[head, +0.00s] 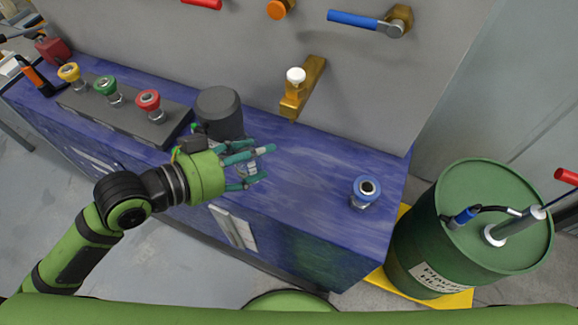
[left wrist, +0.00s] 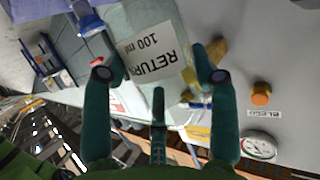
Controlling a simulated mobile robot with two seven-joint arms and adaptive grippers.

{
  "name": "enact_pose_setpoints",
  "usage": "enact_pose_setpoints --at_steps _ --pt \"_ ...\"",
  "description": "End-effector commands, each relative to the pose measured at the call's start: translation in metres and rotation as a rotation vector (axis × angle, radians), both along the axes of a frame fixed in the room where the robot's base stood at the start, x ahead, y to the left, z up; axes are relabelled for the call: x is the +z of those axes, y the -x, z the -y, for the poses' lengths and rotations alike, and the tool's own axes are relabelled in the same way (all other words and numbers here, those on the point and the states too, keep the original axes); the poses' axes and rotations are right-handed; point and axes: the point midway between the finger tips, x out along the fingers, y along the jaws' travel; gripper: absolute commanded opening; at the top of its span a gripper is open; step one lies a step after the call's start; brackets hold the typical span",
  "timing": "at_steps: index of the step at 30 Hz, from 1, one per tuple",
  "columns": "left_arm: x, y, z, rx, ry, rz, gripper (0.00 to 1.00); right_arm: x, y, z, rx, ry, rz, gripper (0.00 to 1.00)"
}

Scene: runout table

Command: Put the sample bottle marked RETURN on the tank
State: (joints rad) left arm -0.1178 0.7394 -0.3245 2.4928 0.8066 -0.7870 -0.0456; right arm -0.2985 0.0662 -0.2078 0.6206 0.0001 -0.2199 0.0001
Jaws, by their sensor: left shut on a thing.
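The sample bottle marked RETURN (left wrist: 155,52) fills the upper middle of the left wrist view; its label reads RETURN, 100 ml, upside down there. My left gripper (head: 250,165) is shut on it, with a finger at each side of the bottle in the left wrist view (left wrist: 160,78). In the head view the fingers hide most of the bottle, above the front part of the blue bench (head: 300,170). The height of the bottle above the bench is hard to tell. Which thing is the tank is not marked; a large grey body (head: 290,50) with valves stands behind the bench.
A dark grey cylinder (head: 219,112) stands just behind the gripper. A blue-topped fitting (head: 366,190) stands at the bench's right end. Yellow (head: 69,72), green (head: 106,86) and red (head: 148,100) knobs stand at left. A green drum (head: 480,215) is at right. Bench between is clear.

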Motion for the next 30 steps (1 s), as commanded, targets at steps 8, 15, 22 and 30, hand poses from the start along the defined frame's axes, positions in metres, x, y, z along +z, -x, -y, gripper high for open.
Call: enact_pose_setpoints --at_steps 8,15,22,30 --pt "-0.024 -0.036 0.032 -0.007 0.009 -0.001 0.29 0.012 0.000 0.012 -0.003 0.016 0.000 0.40" --pt "-0.056 -0.073 0.065 -0.007 0.004 -0.002 0.29 0.019 0.001 0.015 -0.006 0.019 -0.001 0.40" --pt "-0.070 -0.087 0.076 -0.008 0.002 -0.001 0.29 0.021 0.001 0.015 -0.006 0.019 -0.002 0.40" --pt "-0.106 -0.087 0.076 -0.006 0.002 -0.003 0.29 0.024 0.001 0.014 -0.004 0.019 -0.002 0.40"
